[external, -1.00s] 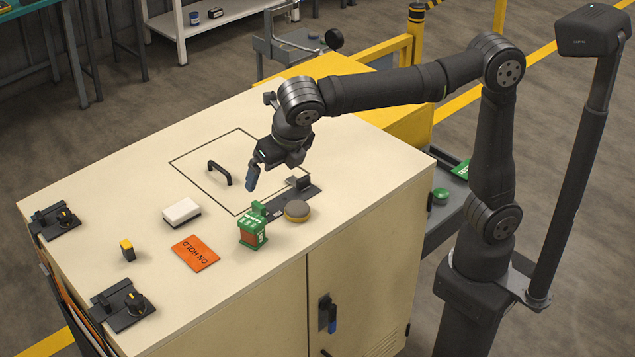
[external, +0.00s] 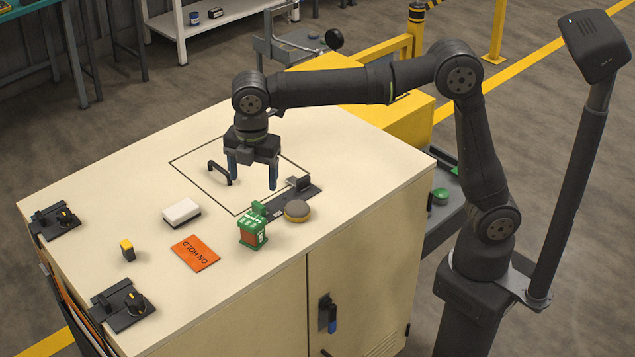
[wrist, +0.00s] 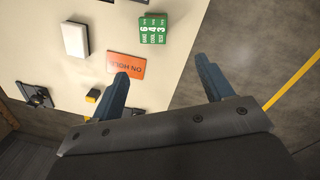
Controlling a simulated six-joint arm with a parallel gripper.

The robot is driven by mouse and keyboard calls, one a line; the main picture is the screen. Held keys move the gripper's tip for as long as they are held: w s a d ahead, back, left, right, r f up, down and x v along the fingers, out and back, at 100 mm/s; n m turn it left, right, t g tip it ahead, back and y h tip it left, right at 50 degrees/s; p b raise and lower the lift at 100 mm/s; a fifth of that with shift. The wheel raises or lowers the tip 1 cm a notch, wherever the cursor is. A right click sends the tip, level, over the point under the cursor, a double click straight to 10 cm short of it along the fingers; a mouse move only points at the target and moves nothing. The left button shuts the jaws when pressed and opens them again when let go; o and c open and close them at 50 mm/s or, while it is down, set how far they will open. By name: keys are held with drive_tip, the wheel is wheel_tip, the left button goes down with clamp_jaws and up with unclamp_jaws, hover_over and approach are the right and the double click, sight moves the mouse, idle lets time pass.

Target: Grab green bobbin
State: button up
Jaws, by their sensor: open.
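The green bobbin (external: 253,238) stands upright on the cream cabinet top, with green ends and a brown-orange middle. In the wrist view its green face with white lettering (wrist: 153,28) shows near the top edge, beyond the fingertips. My gripper (external: 253,182) hangs above the cabinet top, pointing down, with its two blue fingers apart and nothing between them. In the external picture it is above and behind the bobbin. The fingers also show in the wrist view (wrist: 163,72), clear of the bobbin.
A black arched handle (external: 220,173) is close to the left finger in the picture. An orange card (external: 195,252), white block (external: 181,212) and yellow-topped piece (external: 127,250) lie left.

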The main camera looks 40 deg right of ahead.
sight(252, 220)
drive_tip(key=f+m, duration=0.1)
drive_tip(key=f, duration=0.3)
drive_tip(key=w+f+m, duration=0.1)
drive_tip(key=f, duration=0.4)
drive_tip(key=w+f+m+g, duration=0.1)
drive_tip(key=f, duration=0.3)
drive_tip(key=shift+d+f, duration=0.1)
drive_tip(key=shift+f, duration=0.1)
drive_tip(key=f, duration=0.4)
drive_tip(key=shift+w+d, duration=0.2)
drive_tip(key=shift+w, duration=0.15)
drive_tip(key=shift+f, duration=0.6)
drive_tip(key=c, duration=1.2)
drive_tip(key=shift+r, duration=0.1)
drive_tip(key=shift+c, duration=0.2)
